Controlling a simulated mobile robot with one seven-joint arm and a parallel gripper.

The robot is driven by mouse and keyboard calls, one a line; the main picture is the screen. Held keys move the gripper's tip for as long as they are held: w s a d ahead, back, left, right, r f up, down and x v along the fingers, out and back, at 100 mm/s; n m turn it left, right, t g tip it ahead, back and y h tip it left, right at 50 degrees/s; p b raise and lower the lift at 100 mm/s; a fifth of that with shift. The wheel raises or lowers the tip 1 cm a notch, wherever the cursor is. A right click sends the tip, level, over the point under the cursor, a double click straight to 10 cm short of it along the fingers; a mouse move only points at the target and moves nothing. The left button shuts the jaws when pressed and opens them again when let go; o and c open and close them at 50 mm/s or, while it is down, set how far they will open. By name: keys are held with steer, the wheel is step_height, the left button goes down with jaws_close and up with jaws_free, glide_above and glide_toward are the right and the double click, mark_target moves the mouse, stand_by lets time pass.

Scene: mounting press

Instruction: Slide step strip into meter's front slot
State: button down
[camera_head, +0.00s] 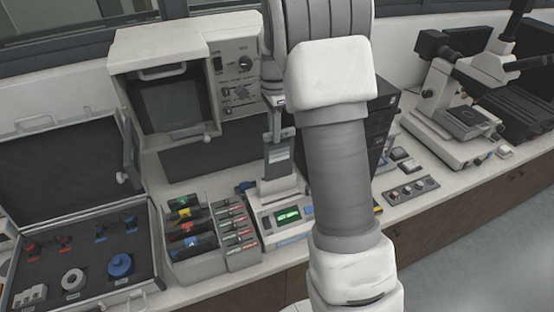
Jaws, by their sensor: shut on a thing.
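The meter (266,222) is a pale box with a lit green display on the bench, left of my arm. My arm hides its right side. My gripper (276,136) is above and behind the display, small in view and partly covered by my arm. It is shut on the step strip (279,158), a flat piece with grey bands, which hangs roughly upright. The strip's lower end is close over the meter's top; I cannot tell whether they touch. The front slot cannot be made out.
A rack (195,246) of colour-tagged items stands close left of the meter. An open case (90,299) lies farther left. A boxy machine with a screen (172,104) stands behind. A microscope (459,118) and a small button panel (411,190) are at right.

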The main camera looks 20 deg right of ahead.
mark_target(277, 145)
steer(key=s+f+b, duration=0.2)
steer(key=f, duration=0.1)
steer(key=shift+s+b, duration=0.1)
steer(key=shift+b, duration=0.3)
steer(key=shift+s+f+b, duration=0.2)
steer(key=shift+f+b, duration=0.15)
steer(key=shift+f, duration=0.1)
steer(key=shift+f+b, duration=0.7)
steer(key=shift+f, duration=0.35)
steer(key=shift+f+b, duration=1.2)
steer(key=shift+f, duration=0.6)
